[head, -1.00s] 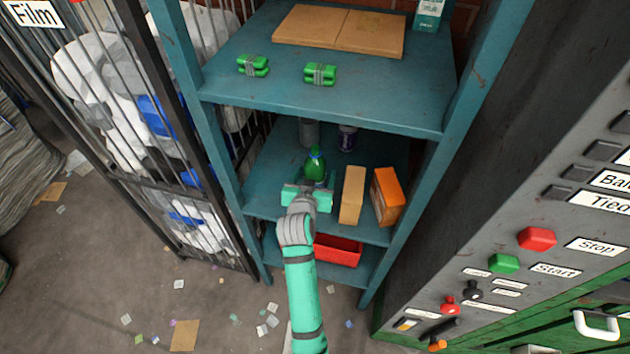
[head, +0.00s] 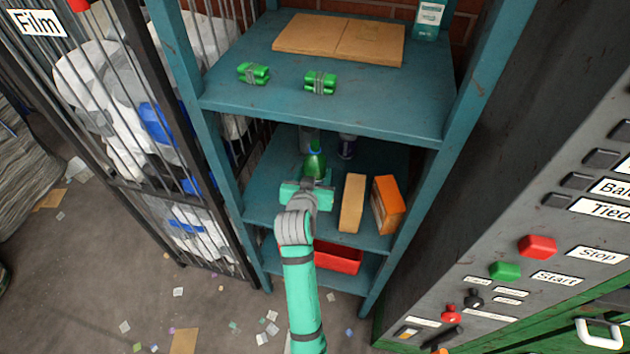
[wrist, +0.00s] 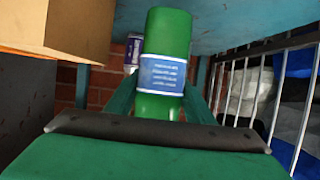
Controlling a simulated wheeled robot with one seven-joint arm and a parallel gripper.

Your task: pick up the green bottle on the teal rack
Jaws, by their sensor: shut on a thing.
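The green bottle (head: 315,160) is above the middle shelf of the teal rack (head: 322,112), held by my gripper (head: 313,180). In the wrist view the green bottle (wrist: 165,52) shows a blue label with white writing, and a finger of my gripper (wrist: 160,105) stands on each side of it. The jaws are shut on the bottle. Its lower part is hidden behind my gripper in the head view, so I cannot tell how far its base is from the shelf.
Right of the bottle stand a tan box (head: 352,203) and an orange box (head: 388,204). Behind it are a grey container and a dark purple-labelled one (head: 347,146). The upper shelf overhangs, with green bundles (head: 320,82). A red bin (head: 338,257) is below.

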